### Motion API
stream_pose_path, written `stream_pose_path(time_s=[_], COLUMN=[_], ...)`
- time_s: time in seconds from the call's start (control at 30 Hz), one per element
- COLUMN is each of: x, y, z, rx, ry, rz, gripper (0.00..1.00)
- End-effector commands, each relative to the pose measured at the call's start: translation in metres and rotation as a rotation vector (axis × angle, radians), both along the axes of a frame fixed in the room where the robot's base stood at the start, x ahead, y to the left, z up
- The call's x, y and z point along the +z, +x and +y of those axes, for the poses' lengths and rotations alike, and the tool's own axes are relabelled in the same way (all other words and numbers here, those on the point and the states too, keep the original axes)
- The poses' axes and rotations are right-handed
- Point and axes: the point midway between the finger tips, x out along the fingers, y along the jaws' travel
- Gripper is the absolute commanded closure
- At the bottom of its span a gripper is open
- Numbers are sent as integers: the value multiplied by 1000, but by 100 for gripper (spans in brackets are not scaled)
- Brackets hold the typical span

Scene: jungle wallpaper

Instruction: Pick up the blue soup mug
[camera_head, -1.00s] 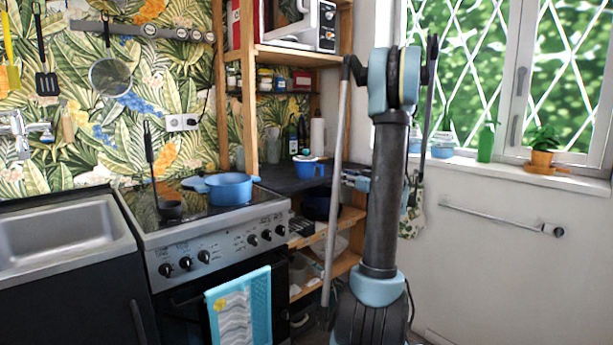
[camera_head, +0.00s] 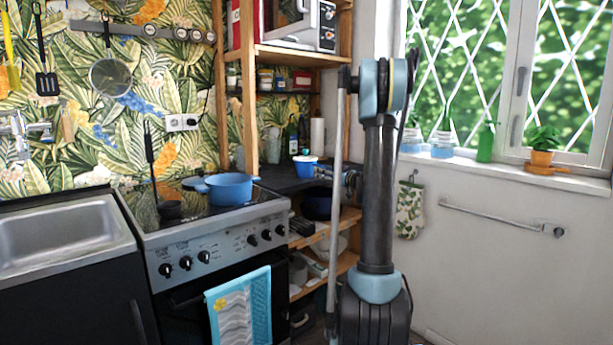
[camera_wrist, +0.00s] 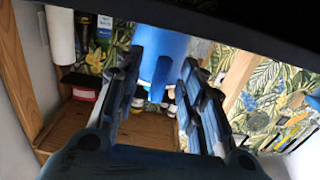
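The blue soup mug (camera_head: 305,169), with a pale rim, stands on the dark counter right of the stove in the head view. In the wrist view the blue mug (camera_wrist: 163,55) shows at the top centre, between the far ends of the two fingers. My gripper (camera_wrist: 160,78) is open, with its fingers spread to either side of the mug; I cannot tell whether they touch it. In the head view my gripper (camera_head: 336,178) is just right of the mug, partly hidden by my arm.
A blue pot (camera_head: 229,190) stands on the stove (camera_head: 215,235) to the left. Bottles (camera_head: 291,138) and a paper roll (camera_head: 317,136) stand behind the mug. A wooden shelf post (camera_head: 248,95) rises at the counter's left, with a shelf above. A wall and window lie right.

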Motion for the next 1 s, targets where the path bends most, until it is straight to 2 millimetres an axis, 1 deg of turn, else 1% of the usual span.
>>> stream_pose_path(time_s=[0.03, 0.13, 0.37, 0.4, 0.43, 0.53, 0.57, 0.9, 1.0], x=[0, 0, 0, 0, 0, 0, 0, 1, 4], y=[6, 14, 16, 16, 16, 16, 16, 16, 16], z=[6, 11, 12, 12, 12, 12, 12, 12, 12], rx=[3, 2, 0, 0, 0, 0, 0, 0, 0], ry=[0, 0, 0, 0, 0, 0, 0, 1, 1], rz=[0, 0, 0, 0, 0, 0, 0, -1, 0], gripper=[63, 63, 63, 68, 75, 97, 100, 100, 100])
